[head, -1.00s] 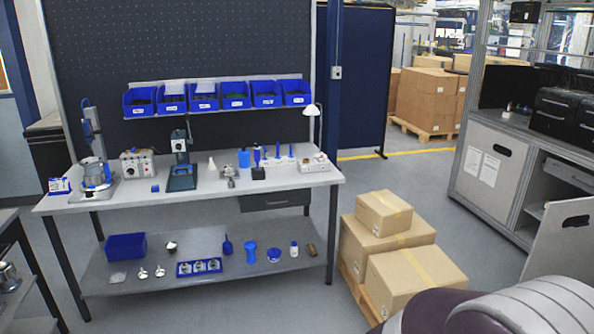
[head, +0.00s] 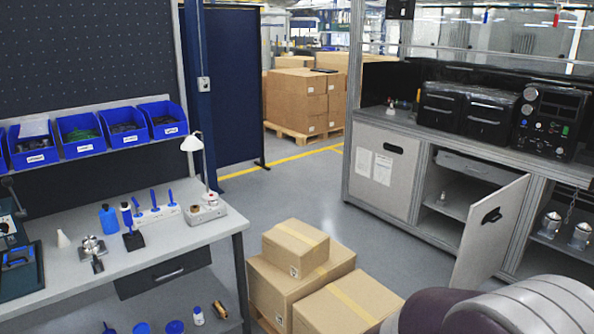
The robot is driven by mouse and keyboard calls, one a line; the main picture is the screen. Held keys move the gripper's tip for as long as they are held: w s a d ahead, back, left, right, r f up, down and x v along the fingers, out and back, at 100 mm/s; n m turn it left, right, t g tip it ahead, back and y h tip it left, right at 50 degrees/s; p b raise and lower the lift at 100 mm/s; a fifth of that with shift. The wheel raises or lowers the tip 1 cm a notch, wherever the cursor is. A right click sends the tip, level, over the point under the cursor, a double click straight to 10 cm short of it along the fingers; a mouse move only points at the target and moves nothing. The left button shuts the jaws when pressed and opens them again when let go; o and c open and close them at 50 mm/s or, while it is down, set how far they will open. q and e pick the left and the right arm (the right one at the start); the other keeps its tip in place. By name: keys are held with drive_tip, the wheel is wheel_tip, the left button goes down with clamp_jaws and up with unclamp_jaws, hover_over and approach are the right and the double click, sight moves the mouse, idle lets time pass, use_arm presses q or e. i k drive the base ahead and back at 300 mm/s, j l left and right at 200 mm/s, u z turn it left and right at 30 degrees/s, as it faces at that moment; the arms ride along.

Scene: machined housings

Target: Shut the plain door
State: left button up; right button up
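The plain door (head: 487,240) is a light grey panel with a black recessed handle near its upper edge. It stands swung open at the right of the head view, angled out from the workstation cabinet (head: 432,231). Its lower part runs behind my own arm at the bottom right. The open compartment (head: 455,192) beside it shows a shelf with a small metal item. Left of it, another grey door (head: 382,170) with two white papers is shut. Neither of my grippers shows, and nothing seen touches the plain door.
Cardboard boxes (head: 300,275) are stacked on the floor, left of the plain door. A workbench (head: 190,235) with blue bins stands at the left. Black equipment (head: 480,110) sits on the cabinet top.

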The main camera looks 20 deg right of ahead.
sight(493, 245)
drive_tip(key=i+l+z, duration=0.25)
drive_tip(key=z, duration=0.25)
drive_tip(key=i+l+z, duration=0.1)
drive_tip(key=i+z, duration=0.85)
drive_tip(key=i+j+z, duration=0.2)
drive_tip(key=z, duration=0.3)
drive_tip(key=i+l, duration=0.15)
drive_tip(key=i, duration=0.4)
drive_tip(key=i+l+u, duration=0.15)
drive_tip(key=i, duration=0.35)
drive_tip(key=i+l, duration=0.2)
drive_tip(key=i, duration=0.35)
drive_tip(key=i+l+u, duration=0.1)
drive_tip(key=i+l, duration=0.15)
drive_tip(key=i, duration=0.25)
